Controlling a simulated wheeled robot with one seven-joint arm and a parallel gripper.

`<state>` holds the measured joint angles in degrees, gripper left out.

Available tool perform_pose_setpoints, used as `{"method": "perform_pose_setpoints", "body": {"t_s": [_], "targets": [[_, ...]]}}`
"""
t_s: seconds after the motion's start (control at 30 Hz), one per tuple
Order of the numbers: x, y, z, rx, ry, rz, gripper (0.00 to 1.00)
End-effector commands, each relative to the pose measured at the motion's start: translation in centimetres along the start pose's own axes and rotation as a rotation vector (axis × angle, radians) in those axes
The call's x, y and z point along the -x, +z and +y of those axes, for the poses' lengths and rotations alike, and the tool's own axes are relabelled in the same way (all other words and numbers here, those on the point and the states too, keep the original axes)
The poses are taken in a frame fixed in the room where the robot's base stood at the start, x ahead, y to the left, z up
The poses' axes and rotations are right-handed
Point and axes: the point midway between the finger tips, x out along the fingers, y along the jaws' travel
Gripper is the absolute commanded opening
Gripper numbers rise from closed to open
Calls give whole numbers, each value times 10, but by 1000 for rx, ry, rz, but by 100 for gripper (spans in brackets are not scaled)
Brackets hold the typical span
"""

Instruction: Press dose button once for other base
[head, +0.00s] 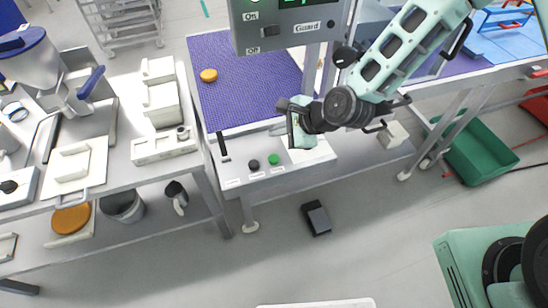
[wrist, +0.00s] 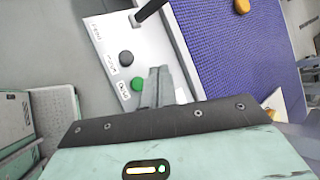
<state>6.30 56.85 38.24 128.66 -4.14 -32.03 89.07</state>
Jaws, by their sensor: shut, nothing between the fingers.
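A pale control panel (head: 262,175) at the front of the belt machine carries a green button (head: 273,159), a black button (head: 253,164) and a black lever (head: 222,145). The labels are too small to read surely, so I cannot tell which is the dose button. The wrist view also shows the green button (wrist: 137,84), the black button (wrist: 125,58) and the lever (wrist: 150,10). My gripper (wrist: 160,82) is shut and empty, its tips close beside the green button in that view; contact is unclear. In the head view my gripper (head: 297,122) is right of the buttons. An orange round base (head: 208,75) lies on the purple belt (head: 235,95).
A left bench (head: 120,180) holds white containers and a blue-handled device. Another orange round (head: 71,218) lies on its lower shelf. A dark box (head: 316,218) stands on the floor; a green crate (head: 480,150) is at right.

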Motion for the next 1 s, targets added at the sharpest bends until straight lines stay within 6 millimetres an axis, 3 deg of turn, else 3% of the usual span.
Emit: {"method": "perform_pose_setpoints", "body": {"t_s": [0.53, 1.0], "targets": [[-50, -37, 37, -1, 1, 0, 0], [-56, -41, 41, 1, 0, 0, 0]]}}
